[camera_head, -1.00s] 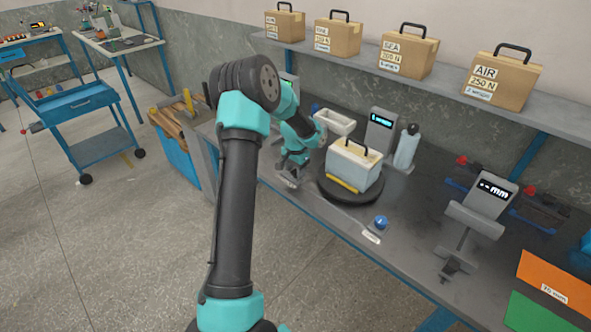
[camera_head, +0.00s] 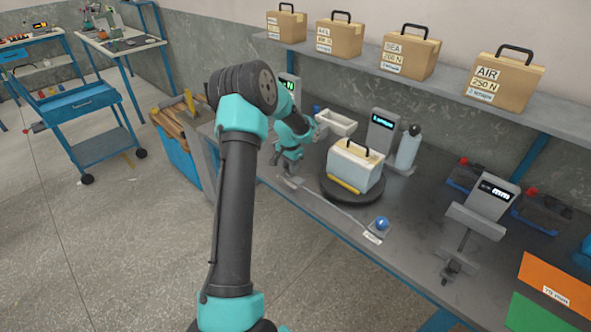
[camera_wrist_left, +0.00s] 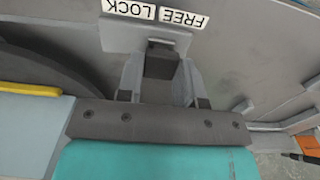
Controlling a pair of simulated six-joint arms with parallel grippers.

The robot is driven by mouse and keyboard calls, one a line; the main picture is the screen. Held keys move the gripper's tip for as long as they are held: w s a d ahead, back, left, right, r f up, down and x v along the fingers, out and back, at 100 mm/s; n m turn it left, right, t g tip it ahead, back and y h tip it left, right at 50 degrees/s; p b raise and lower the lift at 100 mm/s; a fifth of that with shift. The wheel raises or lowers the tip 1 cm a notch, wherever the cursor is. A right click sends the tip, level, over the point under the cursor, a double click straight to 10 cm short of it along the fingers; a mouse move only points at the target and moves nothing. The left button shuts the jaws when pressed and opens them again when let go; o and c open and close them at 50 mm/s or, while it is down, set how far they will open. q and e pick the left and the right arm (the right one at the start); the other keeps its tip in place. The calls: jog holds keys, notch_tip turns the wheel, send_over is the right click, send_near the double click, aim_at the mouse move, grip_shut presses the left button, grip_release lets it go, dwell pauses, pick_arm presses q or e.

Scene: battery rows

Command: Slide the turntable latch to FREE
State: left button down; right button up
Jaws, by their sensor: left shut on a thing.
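My left gripper (camera_head: 289,180) is low at the bench's front edge, left of the round dark turntable (camera_head: 337,192). In the left wrist view its two fingers (camera_wrist_left: 160,78) are shut on a dark latch knob (camera_wrist_left: 161,62). The knob lies close to a FREE and LOCK label (camera_wrist_left: 155,13), near the middle of its two fields. The label appears upside down there. A white case (camera_head: 354,168) with a black handle and a yellow strip stands on the turntable. The latch itself is too small to make out in the head view. My right gripper is not in view.
A measuring stand (camera_head: 480,212) is at right. Tan cases (camera_head: 408,55) line the shelf.

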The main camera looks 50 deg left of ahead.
aim_at(288, 167)
pick_arm(q)
jog(key=shift+a, duration=0.6)
jog(key=c, duration=0.8)
grip_release()
jog(key=shift+o, duration=0.2)
notch_tip(288, 167, up, 18)
jog(key=shift+f, duration=0.25)
jog(key=shift+s+f, duration=0.1)
jog(key=shift+f, duration=0.05)
